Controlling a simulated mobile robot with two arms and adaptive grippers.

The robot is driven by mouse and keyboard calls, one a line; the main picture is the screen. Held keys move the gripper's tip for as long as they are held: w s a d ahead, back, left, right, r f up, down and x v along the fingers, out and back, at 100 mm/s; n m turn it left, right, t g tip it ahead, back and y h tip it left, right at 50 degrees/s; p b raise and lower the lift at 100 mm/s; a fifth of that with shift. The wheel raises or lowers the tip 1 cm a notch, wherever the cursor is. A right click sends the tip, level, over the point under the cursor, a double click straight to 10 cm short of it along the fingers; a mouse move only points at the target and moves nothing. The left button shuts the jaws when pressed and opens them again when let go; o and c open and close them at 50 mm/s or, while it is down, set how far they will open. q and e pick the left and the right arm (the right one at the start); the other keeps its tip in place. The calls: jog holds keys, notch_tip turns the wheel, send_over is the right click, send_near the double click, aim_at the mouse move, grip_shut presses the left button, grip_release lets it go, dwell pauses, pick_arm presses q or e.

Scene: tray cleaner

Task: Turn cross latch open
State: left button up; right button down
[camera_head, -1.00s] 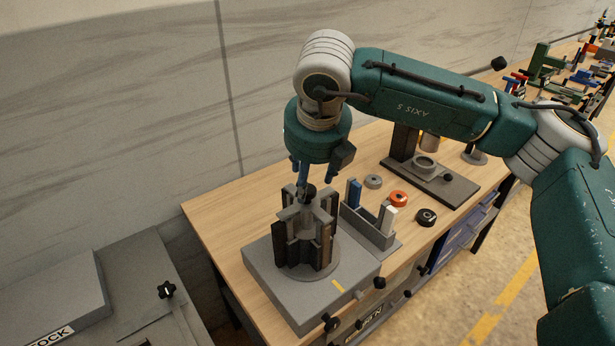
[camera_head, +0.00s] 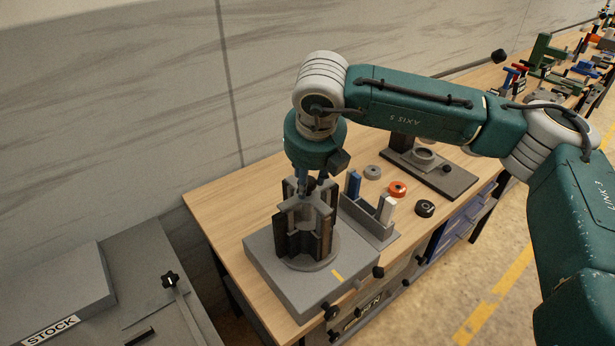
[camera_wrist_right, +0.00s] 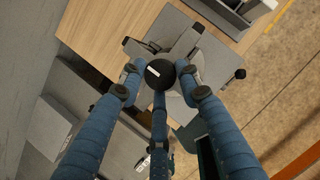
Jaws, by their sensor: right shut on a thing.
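The cross latch fixture (camera_head: 328,240) is a grey upright tower with dark side panels, standing on a grey base block (camera_head: 282,286) on the wooden bench. My right gripper (camera_head: 312,186) points down at the top of the tower. In the right wrist view, its three blue fingers close around a round black knob (camera_wrist_right: 160,72) with a white mark. Grey arms of the cross (camera_wrist_right: 187,43) spread out beneath the knob. In the head view my fingers and the tower top mostly hide the knob. My left gripper is not in view.
A grey holder (camera_head: 372,222) with a blue and a white upright piece stands right of the base block. An orange ring (camera_head: 397,189), a grey ring (camera_head: 373,172) and a black ring (camera_head: 425,208) lie nearby. The bench (camera_head: 222,207) is clear at left.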

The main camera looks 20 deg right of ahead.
jog(key=shift+w, duration=0.1)
jog(key=n+b, duration=0.1)
jog(key=b, duration=0.1)
jog(key=n+y+b, duration=0.1)
jog(key=b, duration=0.1)
jog(key=n+b, duration=0.2)
jog(key=shift+w+d+f+y+b, duration=0.1)
jog(key=shift+d+y+b, duration=0.2)
jog(key=shift+b, duration=0.1)
jog(key=shift+r+n+y+b, duration=0.2)
jog(key=shift+n+y+b, duration=0.3)
jog(key=shift+n+b, duration=0.5)
jog(key=shift+w+d+r+n+g+y, duration=0.1)
jog(key=shift+n+g+y, duration=0.1)
jog(key=shift+n, duration=0.55)
jog(key=shift+r+n+g+y, duration=0.1)
jog(key=shift+n+g+y, duration=0.1)
jog(key=shift+n, duration=0.55)
jog(key=shift+r, duration=0.1)
jog(key=c, duration=1.3)
grip_release()
jog(key=shift+o, duration=0.2)
jog(key=shift+f, duration=0.2)
